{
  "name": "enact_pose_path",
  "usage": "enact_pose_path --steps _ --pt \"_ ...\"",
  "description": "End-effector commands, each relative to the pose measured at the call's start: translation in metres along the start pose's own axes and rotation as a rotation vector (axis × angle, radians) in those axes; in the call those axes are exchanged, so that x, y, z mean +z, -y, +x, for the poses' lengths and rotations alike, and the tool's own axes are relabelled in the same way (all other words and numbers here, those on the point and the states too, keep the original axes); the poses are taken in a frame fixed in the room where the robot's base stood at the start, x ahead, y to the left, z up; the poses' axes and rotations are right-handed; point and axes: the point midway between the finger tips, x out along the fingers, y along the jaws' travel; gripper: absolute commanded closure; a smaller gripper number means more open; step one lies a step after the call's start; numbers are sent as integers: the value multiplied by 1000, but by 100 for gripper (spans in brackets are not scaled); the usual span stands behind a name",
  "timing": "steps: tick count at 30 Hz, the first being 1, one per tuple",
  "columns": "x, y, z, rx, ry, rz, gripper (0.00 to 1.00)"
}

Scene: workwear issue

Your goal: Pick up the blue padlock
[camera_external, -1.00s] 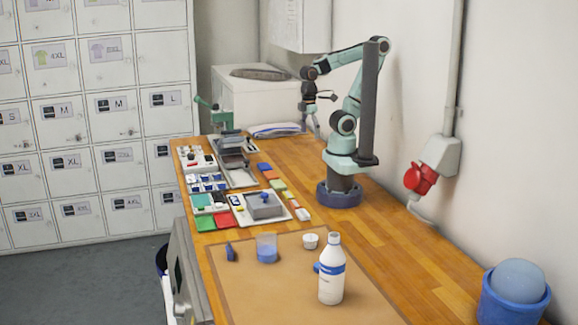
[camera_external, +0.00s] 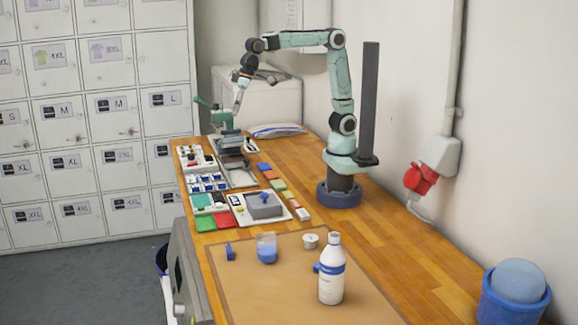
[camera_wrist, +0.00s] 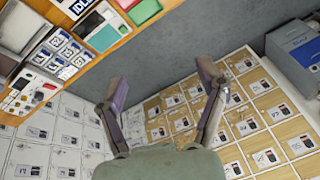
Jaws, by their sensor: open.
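A small upright blue object (camera_external: 230,251), which looks like the blue padlock, stands on the brown mat (camera_external: 290,295) at the mat's left side, left of a clear cup with blue contents (camera_external: 266,248). It is too small to be sure of its details. My gripper (camera_external: 237,108) is high above the far end of the bench, well away from that object. In the wrist view my gripper (camera_wrist: 163,85) has its two fingers spread, with nothing between them. No padlock can be made out in the wrist view.
A white bottle with a blue band (camera_external: 331,270) stands on the mat, with a small white pot (camera_external: 310,241) behind it. Trays and a grey box (camera_external: 264,207) crowd the bench's left side. Lockers (camera_external: 95,110) stand beyond. The bench's right side is mostly clear.

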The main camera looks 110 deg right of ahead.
Motion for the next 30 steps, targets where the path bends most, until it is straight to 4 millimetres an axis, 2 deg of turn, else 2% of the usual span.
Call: enact_pose_path --steps 1,3,5,7,10,12,15,18,21,23,30 --pt "-16 23 21 -2 13 -3 28" --pt "-33 53 53 -6 26 -7 28" --pt "-40 79 85 -6 44 -19 28" --pt "-39 107 127 0 75 -44 28" --pt "-21 138 188 19 132 -98 28" --pt "0 151 227 41 180 -135 28" --pt "35 157 273 81 252 -181 28" --pt "64 156 300 116 306 -213 28" --pt "77 158 310 125 323 -233 28" --pt "80 158 315 124 322 -235 28" --pt "91 152 351 123 322 -234 28"
